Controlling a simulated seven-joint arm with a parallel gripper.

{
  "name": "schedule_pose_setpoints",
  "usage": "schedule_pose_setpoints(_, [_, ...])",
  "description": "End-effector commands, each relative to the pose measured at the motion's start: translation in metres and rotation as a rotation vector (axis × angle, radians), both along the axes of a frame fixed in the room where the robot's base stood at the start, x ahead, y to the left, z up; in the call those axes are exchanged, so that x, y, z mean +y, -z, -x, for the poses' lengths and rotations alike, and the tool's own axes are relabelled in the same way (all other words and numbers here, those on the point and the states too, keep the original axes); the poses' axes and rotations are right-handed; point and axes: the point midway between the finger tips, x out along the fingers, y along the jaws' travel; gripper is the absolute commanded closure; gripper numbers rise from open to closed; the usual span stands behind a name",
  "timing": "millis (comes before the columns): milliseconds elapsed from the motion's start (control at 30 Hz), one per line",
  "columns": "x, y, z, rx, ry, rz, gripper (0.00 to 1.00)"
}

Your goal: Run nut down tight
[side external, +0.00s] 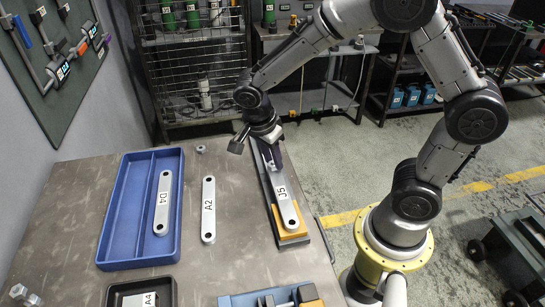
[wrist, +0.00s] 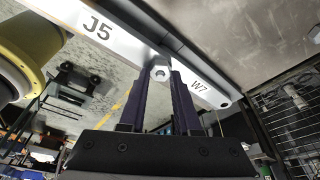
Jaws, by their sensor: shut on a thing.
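A long bracket marked J5 (side external: 284,200) lies on a wood-and-dark fixture at the table's right side. In the wrist view the J5 bracket (wrist: 112,35) meets a bracket marked W7 (wrist: 203,88); in the side view W7 is hidden under my wrist. My gripper (side external: 269,152) is low over the far part of J5. In the wrist view my gripper (wrist: 161,78) is shut with its dark fingers on either side of a small silver hex nut (wrist: 160,72), where the two brackets meet. I cannot tell how tightly the nut seats. Another nut (side external: 201,149) lies loose on the table.
A blue tray (side external: 112,222) holds a bracket marked D4 (side external: 162,205). A bracket marked A2 (side external: 208,222) lies on the bare table. A dark tray (side external: 112,297) with A4 and a blue fixture (side external: 232,301) stand at the near edge. Table between A2 and J5 is clear.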

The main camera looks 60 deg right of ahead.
Motion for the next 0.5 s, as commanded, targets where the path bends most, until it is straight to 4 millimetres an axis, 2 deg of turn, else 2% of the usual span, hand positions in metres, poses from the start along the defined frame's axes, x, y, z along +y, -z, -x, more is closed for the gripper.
schedule_pose_setpoints(267, [0.0006,0.0040,0.0048,0.019,0.468,-0.001,1.00])
schedule_pose_setpoints(367, [0.0010,0.0039,0.0057,0.019,0.494,0.000,1.00])
schedule_pose_setpoints(500, [0.0004,0.0041,0.0055,0.020,0.658,0.001,1.00])
